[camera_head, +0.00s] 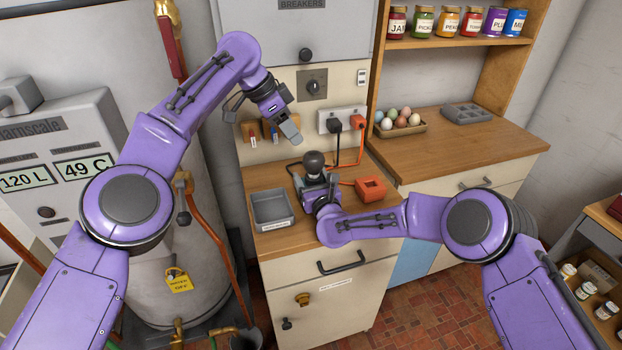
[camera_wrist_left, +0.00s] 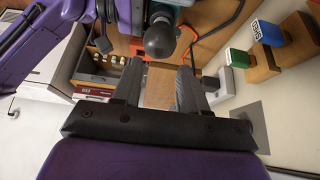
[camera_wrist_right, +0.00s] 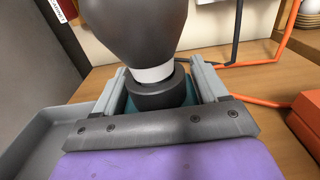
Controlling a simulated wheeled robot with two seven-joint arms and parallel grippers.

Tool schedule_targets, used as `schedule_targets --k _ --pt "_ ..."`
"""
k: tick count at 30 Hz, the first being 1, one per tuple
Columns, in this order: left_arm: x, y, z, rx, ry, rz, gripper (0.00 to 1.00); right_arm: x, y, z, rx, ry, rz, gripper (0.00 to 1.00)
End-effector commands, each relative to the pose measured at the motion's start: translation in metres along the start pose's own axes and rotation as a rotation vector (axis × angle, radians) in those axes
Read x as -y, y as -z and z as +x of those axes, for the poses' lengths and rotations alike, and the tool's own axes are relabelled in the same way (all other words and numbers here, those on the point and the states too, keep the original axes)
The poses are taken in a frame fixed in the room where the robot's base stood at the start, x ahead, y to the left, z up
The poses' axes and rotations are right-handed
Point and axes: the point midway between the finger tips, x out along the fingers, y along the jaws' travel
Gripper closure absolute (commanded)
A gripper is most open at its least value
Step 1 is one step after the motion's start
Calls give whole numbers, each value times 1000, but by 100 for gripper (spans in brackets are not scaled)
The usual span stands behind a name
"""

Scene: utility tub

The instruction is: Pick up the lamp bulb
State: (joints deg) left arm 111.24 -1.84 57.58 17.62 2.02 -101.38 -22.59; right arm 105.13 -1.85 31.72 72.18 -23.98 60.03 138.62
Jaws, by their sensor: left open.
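The lamp bulb (camera_head: 314,161), dark grey and round with a pale collar, stands upright in a dark socket on a teal lamp base (camera_wrist_right: 188,98) on the wooden counter. It fills the upper right wrist view (camera_wrist_right: 140,30) and shows beyond the fingertips in the left wrist view (camera_wrist_left: 160,38). My right gripper (camera_head: 316,184) is low at the lamp base, its fingers closed against both sides of the teal block, below the bulb. My left gripper (camera_head: 291,132) is open and empty, above and left of the bulb, not touching it.
A grey tray (camera_head: 272,210) stands left of the lamp base. An orange block (camera_head: 371,189) sits to its right. Black and orange cables hang from a wall socket (camera_head: 342,120) behind. Colored switch blocks (camera_head: 262,130) are on the wall near my left gripper.

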Motion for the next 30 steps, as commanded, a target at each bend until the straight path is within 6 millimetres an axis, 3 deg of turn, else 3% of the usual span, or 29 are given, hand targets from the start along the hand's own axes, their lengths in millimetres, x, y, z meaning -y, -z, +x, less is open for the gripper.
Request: schedule_targets --k 12,13,17,21,24,30 --pt "0 0 0 0 0 0 57 0 0 0 0 0 -1 76" --pt "0 0 0 0 0 0 54 0 0 0 0 0 -1 76" --pt "-4 8 0 7 20 -26 12 0 0 0 0 0 -1 76" --pt "-18 33 4 27 115 -166 12 0 0 0 0 0 -1 76" --pt "-28 41 12 24 212 -317 12 0 0 0 0 0 -1 76" --pt "-36 26 21 -30 360 -577 12 0 0 0 1 0 -1 76"
